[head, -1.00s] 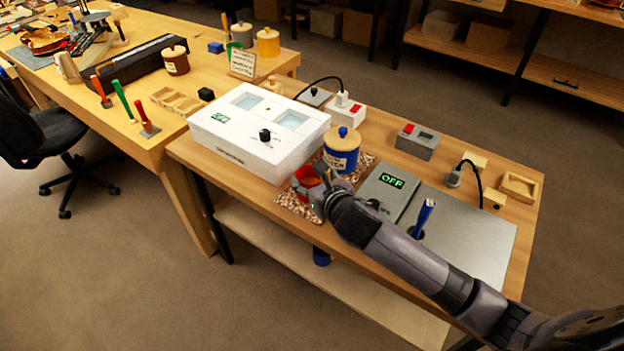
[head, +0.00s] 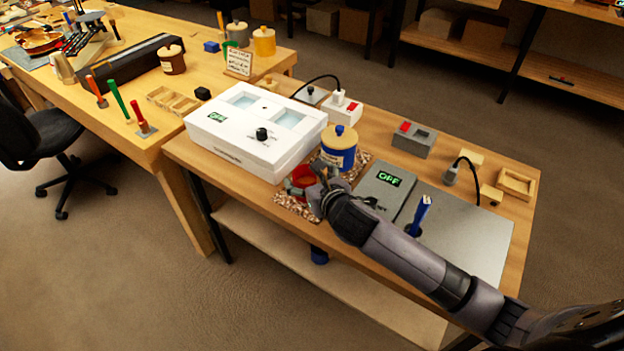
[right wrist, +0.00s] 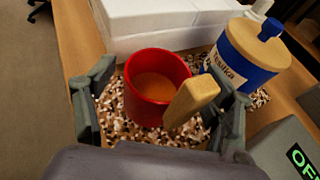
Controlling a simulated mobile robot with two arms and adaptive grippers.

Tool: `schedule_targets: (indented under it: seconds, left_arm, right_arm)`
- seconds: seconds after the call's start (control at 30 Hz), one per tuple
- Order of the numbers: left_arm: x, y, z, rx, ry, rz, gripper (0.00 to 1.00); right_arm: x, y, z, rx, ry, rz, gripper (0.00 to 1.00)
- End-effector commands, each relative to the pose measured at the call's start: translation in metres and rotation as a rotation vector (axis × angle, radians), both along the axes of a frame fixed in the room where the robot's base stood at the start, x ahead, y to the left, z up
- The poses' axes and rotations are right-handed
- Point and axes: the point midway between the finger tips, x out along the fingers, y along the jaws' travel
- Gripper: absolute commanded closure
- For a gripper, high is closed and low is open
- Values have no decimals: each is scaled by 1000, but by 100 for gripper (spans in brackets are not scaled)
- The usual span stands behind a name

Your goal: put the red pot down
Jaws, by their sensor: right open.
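The red pot (head: 301,178) stands upright on a speckled mat (head: 297,207), in front of the white box. In the right wrist view the red pot (right wrist: 140,105) has an open top, a brownish inside and a pale wooden handle (right wrist: 192,101) pointing toward the camera. My right gripper (head: 318,188) is at the pot. In its wrist view my right gripper (right wrist: 160,105) is open, with one finger on each side of the pot and gaps showing between fingers and pot wall. The pot's underside is hidden. My left gripper is not in view.
A blue jar (head: 339,155) with a wooden lid stands close behind the pot, near the right finger. The white box (head: 240,150) is behind left. A grey unit reading OFF (head: 375,195) and a blue-handled tool (head: 421,212) are to the right.

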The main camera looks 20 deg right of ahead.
Motion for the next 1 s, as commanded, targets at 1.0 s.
schedule_targets:
  seconds: [1.0]
  left_arm:
    - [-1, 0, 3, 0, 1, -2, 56]
  right_arm:
    - [-110, -11, 48, 1, -1, 0, 24]
